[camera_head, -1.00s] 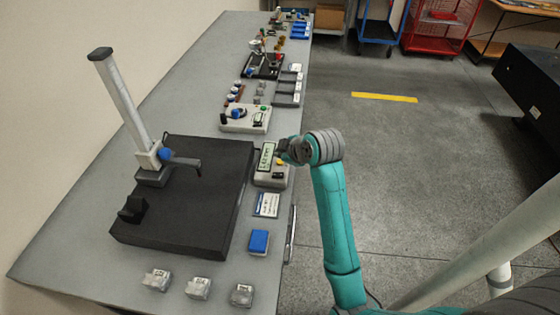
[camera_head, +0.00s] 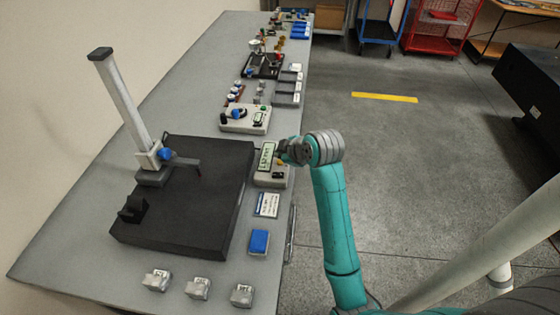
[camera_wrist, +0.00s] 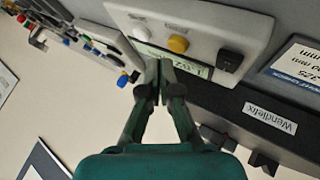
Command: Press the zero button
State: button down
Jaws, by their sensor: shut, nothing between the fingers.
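The readout unit (camera_head: 270,179) is a pale box with a lit display, standing by the bench edge beside the black granite plate. In the wrist view its pale panel (camera_wrist: 200,18) carries a white button (camera_wrist: 142,34), a yellow button (camera_wrist: 178,44) and a black button (camera_wrist: 229,60) in a row. No label marking zero can be read on them. The display (camera_wrist: 190,66) is partly hidden behind my fingers. My gripper (camera_wrist: 159,75) is shut and empty, its tips over the display side of the panel near the yellow button. I cannot tell whether they touch anything.
The granite plate (camera_head: 190,220) with its upright stand (camera_head: 125,100) is left of the unit. A label card (camera_head: 267,204), a blue block (camera_head: 259,242) and small grey blocks lie nearer. Another instrument box (camera_head: 245,120) stands beyond. Open floor is on the right.

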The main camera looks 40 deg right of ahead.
aim_at(281, 163)
jog(key=shift+f, duration=0.2)
dwell(0.4)
jog(key=shift+f, duration=0.2)
jog(key=shift+f, duration=0.5)
dwell(0.8)
jog(key=shift+r, duration=0.9)
jog(key=shift+r, duration=0.1)
jog(key=shift+r, duration=2.4)
